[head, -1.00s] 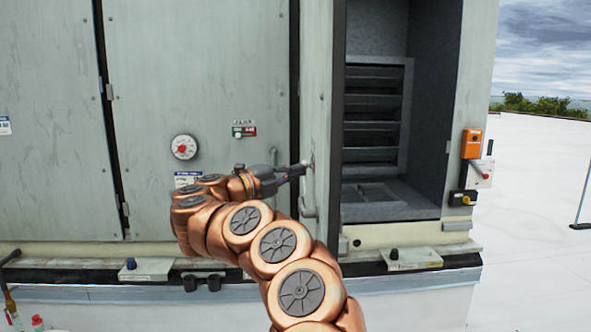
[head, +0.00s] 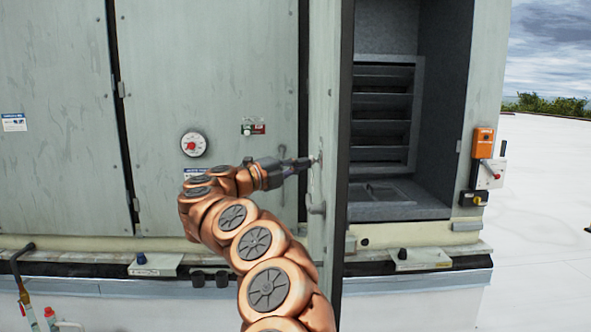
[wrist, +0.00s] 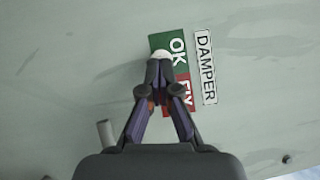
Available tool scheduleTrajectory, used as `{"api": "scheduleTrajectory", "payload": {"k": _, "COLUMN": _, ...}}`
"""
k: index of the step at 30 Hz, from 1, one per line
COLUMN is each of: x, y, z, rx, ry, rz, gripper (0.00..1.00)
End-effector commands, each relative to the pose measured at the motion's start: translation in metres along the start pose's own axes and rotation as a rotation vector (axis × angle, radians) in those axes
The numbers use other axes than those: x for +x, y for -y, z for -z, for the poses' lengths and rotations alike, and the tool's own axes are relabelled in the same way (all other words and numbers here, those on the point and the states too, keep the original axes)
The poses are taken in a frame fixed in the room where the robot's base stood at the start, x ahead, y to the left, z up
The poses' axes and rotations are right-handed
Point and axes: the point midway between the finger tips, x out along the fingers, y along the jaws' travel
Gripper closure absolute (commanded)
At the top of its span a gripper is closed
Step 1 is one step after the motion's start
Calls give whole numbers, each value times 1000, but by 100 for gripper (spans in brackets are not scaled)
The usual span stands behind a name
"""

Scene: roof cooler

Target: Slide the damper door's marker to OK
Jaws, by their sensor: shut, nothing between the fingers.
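The damper door (head: 325,80) stands swung open, seen nearly edge-on in the head view. In the wrist view its sign has a white DAMPER label (wrist: 206,68) beside a plate (wrist: 176,42) with a green OK part and a red part. The white marker (wrist: 161,54) is over the green part, beside the letters OK. My gripper (wrist: 160,66) is shut and empty, its tips right at the marker and overlapping its lower edge; contact is unclear. The fingers hide part of the red end. In the head view my gripper (head: 312,162) reaches the door's face.
A door handle (head: 316,208) sticks out below my gripper. The louvred opening (head: 385,110) is right of the door. An orange box (head: 483,142) hangs farther right.

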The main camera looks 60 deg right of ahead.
Motion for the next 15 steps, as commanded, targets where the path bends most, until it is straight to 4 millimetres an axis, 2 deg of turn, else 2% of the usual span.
{"api": "scheduleTrajectory", "payload": {"k": 9, "x": -1, "y": 0, "z": 1, "rx": 0, "ry": 0, "rz": 0, "gripper": 100}}
{"api": "scheduleTrajectory", "payload": {"k": 15, "x": -12, "y": -3, "z": 10, "rx": 1, "ry": -1, "rz": 0, "gripper": 100}}
